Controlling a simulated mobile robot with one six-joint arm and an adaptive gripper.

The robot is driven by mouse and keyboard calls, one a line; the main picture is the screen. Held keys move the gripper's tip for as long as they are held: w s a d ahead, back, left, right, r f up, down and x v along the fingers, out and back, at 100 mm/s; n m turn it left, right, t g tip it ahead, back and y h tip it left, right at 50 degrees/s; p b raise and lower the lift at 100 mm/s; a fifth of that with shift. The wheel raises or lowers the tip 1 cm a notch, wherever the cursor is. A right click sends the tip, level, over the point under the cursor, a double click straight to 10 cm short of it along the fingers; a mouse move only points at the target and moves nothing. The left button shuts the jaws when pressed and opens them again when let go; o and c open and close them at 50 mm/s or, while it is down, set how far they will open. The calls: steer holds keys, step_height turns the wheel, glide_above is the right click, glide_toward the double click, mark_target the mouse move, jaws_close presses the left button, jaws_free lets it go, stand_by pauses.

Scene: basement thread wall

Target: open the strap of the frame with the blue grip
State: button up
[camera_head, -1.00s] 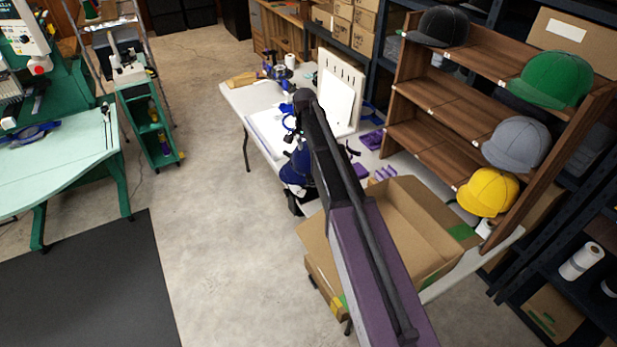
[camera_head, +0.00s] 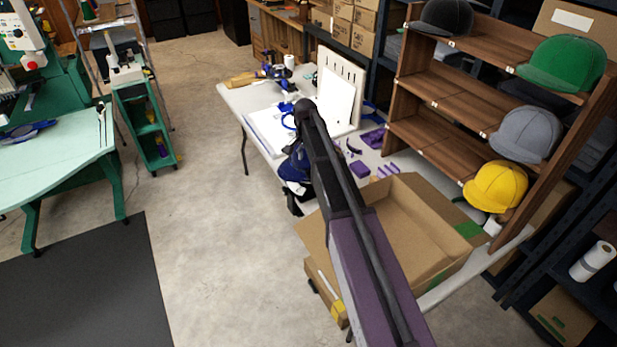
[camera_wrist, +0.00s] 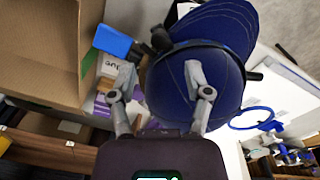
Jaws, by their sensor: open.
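A navy cap (camera_wrist: 200,85) fills the middle of the wrist view, with its brim toward the top. It sits on a frame whose dark band and black clasp-like part (camera_wrist: 160,40) show at its upper left. A bright blue block, seemingly the blue grip (camera_wrist: 112,41), sticks out left of the clasp. My gripper (camera_wrist: 163,80) is open, its right finger in front of the cap and its left finger near a lettered white label (camera_wrist: 109,67). Whether either finger touches is unclear. In the head view the cap (camera_head: 295,166) is partly behind my arm, which hides the gripper.
An open cardboard box (camera_head: 420,225) stands close to the cap, with purple pieces (camera_head: 360,169) on the white table (camera_head: 237,98) behind. A blue hoop (camera_wrist: 252,118) lies right of the cap. A wooden shelf of caps (camera_head: 440,97) bounds the right.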

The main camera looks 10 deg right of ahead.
mark_target(308, 172)
steer(key=shift+s+d+f+b, duration=0.1)
steer(key=shift+f+b, duration=2.85)
steer(key=shift+f, duration=0.3)
steer(key=shift+c, duration=0.2)
jaws_close()
